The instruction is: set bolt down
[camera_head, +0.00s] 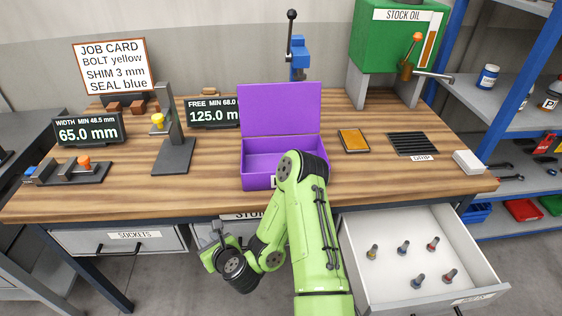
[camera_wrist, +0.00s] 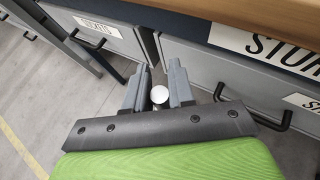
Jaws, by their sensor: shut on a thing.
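My gripper (camera_head: 214,232) is low in front of the bench, left of my arm's forearm. In the wrist view my gripper (camera_wrist: 160,92) has its two grey fingers closed on a small round pale thing, which looks like the end of a bolt (camera_wrist: 159,95). The bolt's colour band and shank cannot be made out. The held bolt is in the air, in front of the drawer fronts, apart from the bench top. The job card (camera_head: 109,66) reads bolt yellow, shim 3 mm, seal blue.
An open purple box (camera_head: 281,110) stands mid-bench. A pulled-out drawer (camera_head: 353,287) at the right holds several bolts. The sockets drawer (camera_head: 75,241) is shut. A width gauge (camera_head: 65,175), a stand (camera_head: 173,157), an orange tray (camera_head: 353,140) and a drip grille (camera_head: 412,143) occupy the bench.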

